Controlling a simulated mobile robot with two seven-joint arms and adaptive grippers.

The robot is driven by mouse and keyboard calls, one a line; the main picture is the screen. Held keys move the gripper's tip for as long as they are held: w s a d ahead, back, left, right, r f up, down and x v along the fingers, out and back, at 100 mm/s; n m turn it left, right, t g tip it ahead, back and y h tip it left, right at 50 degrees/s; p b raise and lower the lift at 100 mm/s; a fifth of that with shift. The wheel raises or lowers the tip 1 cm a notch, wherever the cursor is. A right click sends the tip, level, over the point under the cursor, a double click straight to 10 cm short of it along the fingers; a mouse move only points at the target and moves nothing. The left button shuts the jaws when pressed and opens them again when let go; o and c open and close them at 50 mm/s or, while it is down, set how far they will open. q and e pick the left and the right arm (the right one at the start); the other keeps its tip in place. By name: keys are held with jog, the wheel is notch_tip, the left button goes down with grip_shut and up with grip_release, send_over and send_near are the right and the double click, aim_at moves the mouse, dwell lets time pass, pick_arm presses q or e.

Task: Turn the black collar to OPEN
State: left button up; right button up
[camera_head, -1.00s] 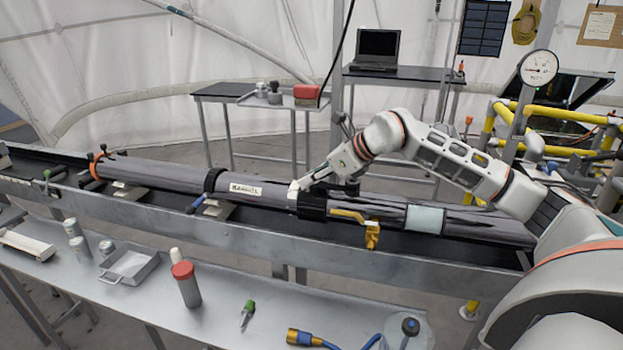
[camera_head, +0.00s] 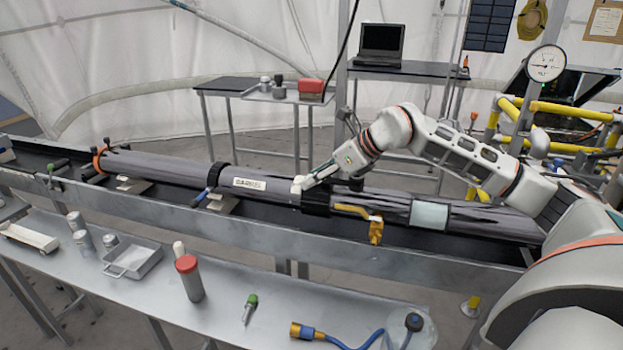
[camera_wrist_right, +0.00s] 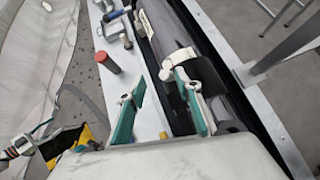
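A long grey tube (camera_head: 380,204) lies in a black trough. A wide black collar (camera_head: 316,200) wraps the tube near its middle; it also shows in the wrist view (camera_wrist_right: 212,74). A small white piece (camera_wrist_right: 181,57) sits at the collar's edge. My right gripper (camera_head: 312,180) is at the collar's upper side. In the wrist view its two teal-padded fingers (camera_wrist_right: 160,82) stand apart, one over the tube beside the collar and one out to the side. Nothing shows between them as held, and contact is unclear. Collar markings are not readable. My left gripper is not in view.
A narrower black band (camera_head: 218,176) and a white label (camera_head: 250,184) are on the tube to the left. A yellow clamp (camera_head: 375,230) hangs to the right. The front bench holds a red-capped cylinder (camera_head: 189,278), a metal tray (camera_head: 131,260) and a blue cable (camera_head: 350,343).

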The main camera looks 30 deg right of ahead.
jog(key=v, duration=1.1)
jog(key=shift+a, duration=0.15)
jog(key=shift+f, duration=0.1)
